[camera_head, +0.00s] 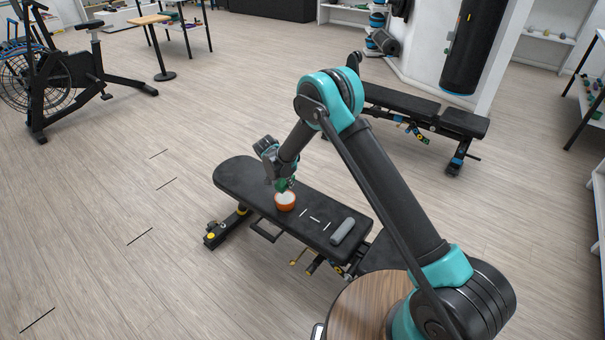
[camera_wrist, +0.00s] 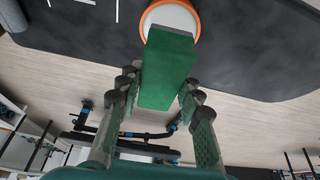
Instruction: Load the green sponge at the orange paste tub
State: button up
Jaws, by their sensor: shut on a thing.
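The green sponge (camera_wrist: 166,72) is held between the fingers of my gripper (camera_wrist: 163,105), which is shut on it. In the head view the sponge (camera_head: 283,185) is a small green patch below my gripper (camera_head: 276,176). The orange paste tub (camera_head: 285,202) stands upright on the black bench, with pale paste inside. In the wrist view the sponge's far end overlaps the tub (camera_wrist: 172,14). The sponge is above or at the tub's rim; I cannot tell if it touches the paste.
The black padded bench (camera_head: 242,183) carries a grey roller (camera_head: 343,231) and several white strips (camera_head: 314,219) right of the tub. A second bench (camera_head: 400,101) stands behind. An exercise bike (camera_head: 75,70) is at the far left. The floor on the left is open.

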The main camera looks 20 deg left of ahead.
aim_at(287, 196)
jog(key=shift+w+a+f, duration=0.1)
jog(key=shift+a+f, duration=0.2)
jog(key=shift+f, duration=2.95)
jog(key=shift+f, duration=0.55)
jog(key=shift+r, duration=3.55)
